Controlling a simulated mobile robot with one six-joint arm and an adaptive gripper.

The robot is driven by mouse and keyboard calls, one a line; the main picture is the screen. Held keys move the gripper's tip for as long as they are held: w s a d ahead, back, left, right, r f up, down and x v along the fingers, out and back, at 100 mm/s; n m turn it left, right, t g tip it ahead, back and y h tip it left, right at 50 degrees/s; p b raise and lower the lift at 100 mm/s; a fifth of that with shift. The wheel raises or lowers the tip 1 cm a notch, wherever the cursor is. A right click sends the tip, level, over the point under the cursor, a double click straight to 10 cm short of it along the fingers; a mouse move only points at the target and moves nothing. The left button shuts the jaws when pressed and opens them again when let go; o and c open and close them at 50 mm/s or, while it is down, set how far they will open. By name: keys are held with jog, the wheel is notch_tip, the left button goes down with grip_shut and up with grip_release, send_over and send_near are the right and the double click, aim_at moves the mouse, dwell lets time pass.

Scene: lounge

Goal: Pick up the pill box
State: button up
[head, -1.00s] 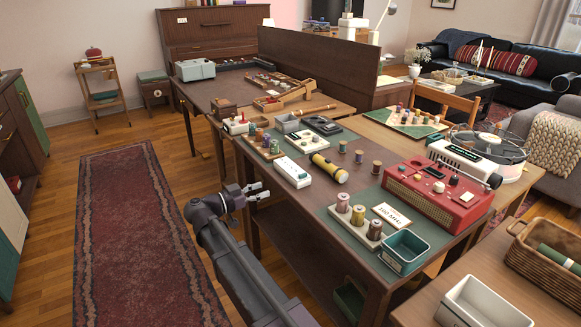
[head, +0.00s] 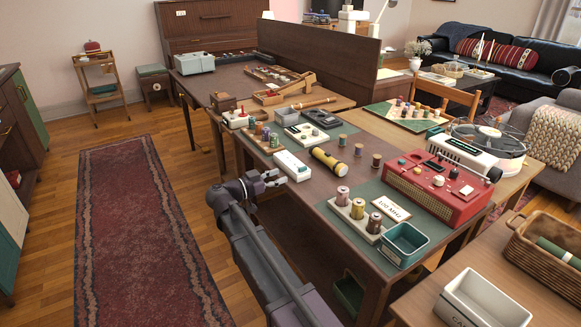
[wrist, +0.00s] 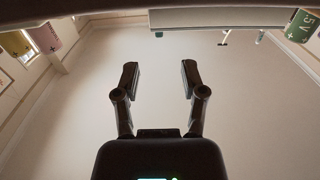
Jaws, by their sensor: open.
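A long white box (head: 293,165), which looks like the pill box, lies on the near left edge of the dark table. My gripper (head: 276,179) is at that edge, beside the near left side of the box. In the head view its fingers are very close to the box; whether they touch it is not clear. In the wrist view my gripper (wrist: 160,78) is open, with nothing visible between its two fingers. The pale surface behind them there cannot be identified for sure.
A yellow flashlight (head: 328,160) lies just right of the box. Thread spools on a tray (head: 263,139) stand behind it. The rug (head: 143,230) on the left is clear.

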aim_at(299, 169)
jog(key=shift+x, duration=1.15)
jog(key=shift+x, duration=2.6)
jog(key=shift+c, duration=0.2)
grip_shut()
